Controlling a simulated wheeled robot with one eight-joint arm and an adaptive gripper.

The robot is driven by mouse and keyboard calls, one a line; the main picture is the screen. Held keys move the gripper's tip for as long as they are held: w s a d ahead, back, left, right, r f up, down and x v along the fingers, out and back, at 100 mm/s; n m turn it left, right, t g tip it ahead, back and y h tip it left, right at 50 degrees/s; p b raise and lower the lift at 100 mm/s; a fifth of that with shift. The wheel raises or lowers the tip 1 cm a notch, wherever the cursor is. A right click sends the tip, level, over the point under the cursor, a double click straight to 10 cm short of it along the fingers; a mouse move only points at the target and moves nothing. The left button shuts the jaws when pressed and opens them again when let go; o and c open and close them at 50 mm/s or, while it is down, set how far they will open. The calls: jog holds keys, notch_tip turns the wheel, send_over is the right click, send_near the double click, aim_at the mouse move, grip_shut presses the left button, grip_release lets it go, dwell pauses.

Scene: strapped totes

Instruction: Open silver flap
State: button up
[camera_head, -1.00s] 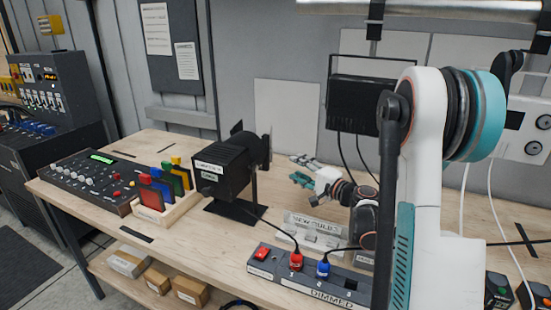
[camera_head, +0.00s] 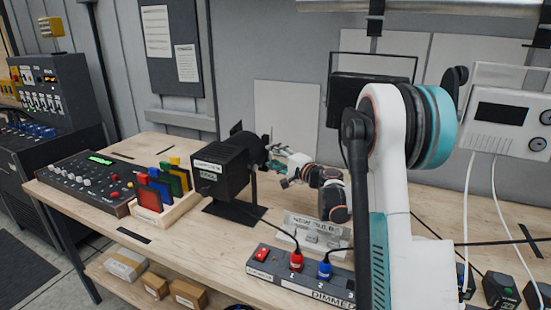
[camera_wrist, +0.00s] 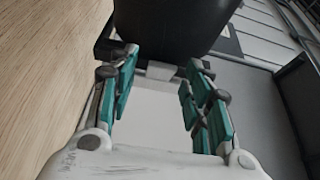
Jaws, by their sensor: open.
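A black stage lamp (camera_head: 222,170) stands on the bench left of my gripper, with dark flaps around its front end. My gripper (camera_head: 279,163) is at the lamp's front end, pointing left toward it. In the wrist view my gripper (camera_wrist: 158,80) is open, with teal fingers apart and nothing held. A dark rounded body (camera_wrist: 175,22) is just beyond the fingertips. A small pale grey tab (camera_wrist: 160,70) shows between the fingertips, below that body; I cannot tell for sure whether it is the silver flap. No silver flap is clearly visible in the head view.
A power strip (camera_head: 290,278) with red and blue plugs lies at the front of the bench, and a clear bulb holder (camera_head: 312,232) stands behind it. Coloured filters (camera_head: 160,190) stand in a wooden rack at left. A black floodlight (camera_head: 345,98) hangs behind.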

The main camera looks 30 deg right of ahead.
jog(key=shift+c, duration=0.6)
grip_shut()
jog(key=shift+a+m+h, duration=0.35)
jog(key=shift+m+h, duration=0.35)
jog(key=shift+h, duration=0.4)
jog(key=shift+o, duration=0.6)
grip_release()
jog(key=s+d, duration=0.1)
jog(key=s, duration=1.1)
jog(key=shift+d, duration=0.15)
jog(key=shift+w, duration=0.1)
jog(key=shift+c, duration=0.2)
